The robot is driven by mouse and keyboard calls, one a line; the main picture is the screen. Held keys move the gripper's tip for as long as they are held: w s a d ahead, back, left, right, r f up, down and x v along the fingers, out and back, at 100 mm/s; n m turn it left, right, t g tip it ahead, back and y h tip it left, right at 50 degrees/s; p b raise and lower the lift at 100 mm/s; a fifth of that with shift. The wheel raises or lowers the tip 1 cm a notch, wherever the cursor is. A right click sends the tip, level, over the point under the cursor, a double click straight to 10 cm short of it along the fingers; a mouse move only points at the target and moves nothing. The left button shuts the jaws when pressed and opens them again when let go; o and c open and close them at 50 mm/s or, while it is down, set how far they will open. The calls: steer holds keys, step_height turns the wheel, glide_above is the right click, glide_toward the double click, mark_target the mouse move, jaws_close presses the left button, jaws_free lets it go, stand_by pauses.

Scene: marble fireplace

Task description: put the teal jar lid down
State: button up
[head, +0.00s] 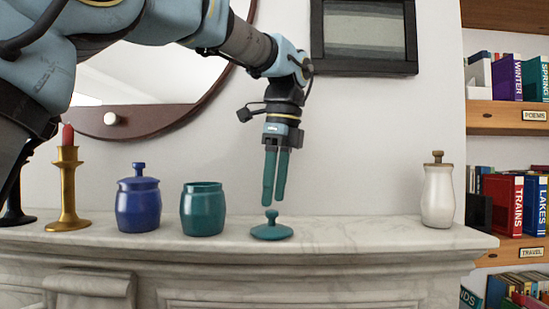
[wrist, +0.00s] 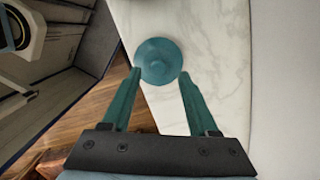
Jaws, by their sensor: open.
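The teal jar lid (head: 271,229) lies knob up on the marble mantel (head: 340,234), to the right of the open teal jar (head: 202,210). My gripper (head: 272,204) points down just above the lid, its two teal fingers parted and empty. In the wrist view the lid (wrist: 158,61) shows just beyond the fingertips (wrist: 161,73), near the mantel's edge. The lid looks apart from the fingers, though the fingertips are close to its knob.
A blue lidded jar (head: 138,203) and a brass candlestick with a red candle (head: 67,185) stand to the left. A white lidded jar (head: 437,195) stands near the right end. The mantel between the lid and the white jar is clear. Bookshelves (head: 510,115) are at the right.

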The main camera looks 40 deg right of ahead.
mark_target(279, 227)
step_height(279, 227, up, 8)
steer(key=shift+s+d, duration=0.25)
steer(key=shift+s, duration=0.15)
stand_by(0.5)
